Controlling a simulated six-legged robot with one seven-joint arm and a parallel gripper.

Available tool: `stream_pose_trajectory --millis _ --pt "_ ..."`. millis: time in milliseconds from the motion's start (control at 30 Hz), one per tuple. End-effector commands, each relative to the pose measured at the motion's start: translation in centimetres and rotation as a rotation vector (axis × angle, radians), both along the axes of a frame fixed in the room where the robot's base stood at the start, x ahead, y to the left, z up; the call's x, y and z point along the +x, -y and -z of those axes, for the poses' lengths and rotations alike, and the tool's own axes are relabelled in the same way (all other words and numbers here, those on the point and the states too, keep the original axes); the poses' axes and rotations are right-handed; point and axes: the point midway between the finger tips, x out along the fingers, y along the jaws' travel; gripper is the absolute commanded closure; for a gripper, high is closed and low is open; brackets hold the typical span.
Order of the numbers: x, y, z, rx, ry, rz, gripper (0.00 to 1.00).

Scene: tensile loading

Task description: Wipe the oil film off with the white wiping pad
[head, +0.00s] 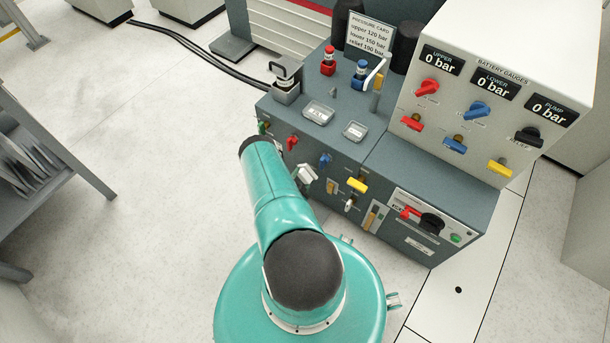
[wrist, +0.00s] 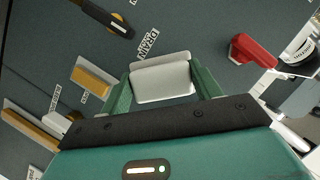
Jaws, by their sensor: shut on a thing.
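My gripper (wrist: 160,88) has two green fingers shut on a pale white, rounded block, the wiping pad (wrist: 163,76), in the wrist view. The pad is in front of the dark grey panel, just below a DRAIN label (wrist: 148,42); I cannot tell whether it touches the panel. In the head view a small whitish part of my gripper end (head: 306,176) shows beside the cabinet's front face, and my teal arm hides some of this area. I cannot make out an oil film in either view.
The cabinet front (head: 340,160) carries several coloured valve handles. A red handle (wrist: 252,50) is right of the pad, and a yellow block (wrist: 93,80) is left of it. A black lever (wrist: 105,18) is above left. Two small trays (head: 318,112) sit on top. Open floor (head: 150,130) lies left.

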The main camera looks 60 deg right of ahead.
Motion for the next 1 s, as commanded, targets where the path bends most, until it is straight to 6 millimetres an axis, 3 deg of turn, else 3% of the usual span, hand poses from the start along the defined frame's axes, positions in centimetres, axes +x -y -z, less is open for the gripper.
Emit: stream_pose_trajectory --millis 467,800,1000 --pt "0.1 -0.9 0.0 -0.001 -0.001 0.000 0.66" --pt "0.5 -3.5 0.0 0.001 -0.001 0.000 0.66" --pt "0.5 -3.6 0.0 0.000 -0.001 0.001 0.66"
